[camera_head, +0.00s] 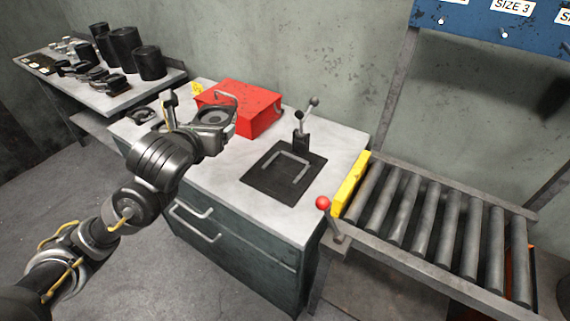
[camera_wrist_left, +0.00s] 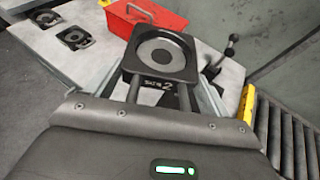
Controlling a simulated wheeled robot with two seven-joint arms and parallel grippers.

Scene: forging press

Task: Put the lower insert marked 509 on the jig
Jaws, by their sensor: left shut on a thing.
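My left gripper (camera_head: 203,130) is shut on a dark square insert (camera_head: 213,117) with a round recess, held above the left part of the bench. The insert also shows in the left wrist view (camera_wrist_left: 162,54), with a grey disc at its centre. A white marking, perhaps "SIZE 2", shows just below it; I cannot read 509. The jig (camera_head: 264,182), a black plate with a U-shaped metal rail and a toggle clamp (camera_head: 302,135) behind it, lies on the bench right of the gripper. No insert is on it. In the wrist view the held insert hides much of the jig. My right gripper is out of view.
A red toolbox (camera_head: 255,108) stands behind the gripper. Two dark inserts (camera_wrist_left: 74,38) lie on the bench's left end. A roller conveyor (camera_head: 440,225) with a yellow end block (camera_head: 350,185) and a red-knobbed lever (camera_head: 323,203) adjoins the right. Bare benchtop surrounds the jig.

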